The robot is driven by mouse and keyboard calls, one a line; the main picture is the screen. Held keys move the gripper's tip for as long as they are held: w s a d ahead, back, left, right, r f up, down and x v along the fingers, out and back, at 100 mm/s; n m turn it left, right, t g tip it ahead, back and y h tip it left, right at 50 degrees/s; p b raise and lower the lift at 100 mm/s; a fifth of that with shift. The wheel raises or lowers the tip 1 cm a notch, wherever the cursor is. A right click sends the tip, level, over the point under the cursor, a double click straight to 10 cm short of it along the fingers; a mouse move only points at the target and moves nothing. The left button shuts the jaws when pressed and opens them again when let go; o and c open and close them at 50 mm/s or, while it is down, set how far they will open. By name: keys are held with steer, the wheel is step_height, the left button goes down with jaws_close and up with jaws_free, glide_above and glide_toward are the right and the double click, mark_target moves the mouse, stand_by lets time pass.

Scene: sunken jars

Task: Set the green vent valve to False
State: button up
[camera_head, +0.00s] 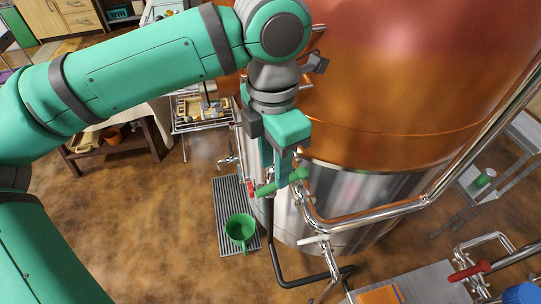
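The green vent valve's lever (298,174) is a darker green bar on the pipework at the lower side of the big copper and steel vessel. It lies slanted, its right end higher than its left. My teal gripper (279,181) points down from above, with its fingertips at the lever's middle and hiding part of it. I cannot tell whether the fingers grip the lever or only stand beside it, nor how far apart they are. The valve body is mostly hidden behind the gripper.
The copper vessel (410,80) stands close behind and right of my gripper. A red valve handle (251,188) sits just left of the green lever, and a white handle (314,239) below. Steel pipe (375,214) runs to the right.

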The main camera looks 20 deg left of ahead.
mark_target(272, 185)
steer(key=shift+a, duration=0.3)
steer(key=shift+f, duration=0.15)
step_height(272, 185, down, 4)
steer(key=shift+w+f, duration=0.1)
steer(key=shift+d+f, duration=0.2)
steer(key=shift+f, duration=0.1)
steer(key=shift+d, duration=0.1)
steer(key=shift+a+f, duration=0.2)
steer(key=shift+f, duration=1.1)
steer(key=shift+c, duration=0.7)
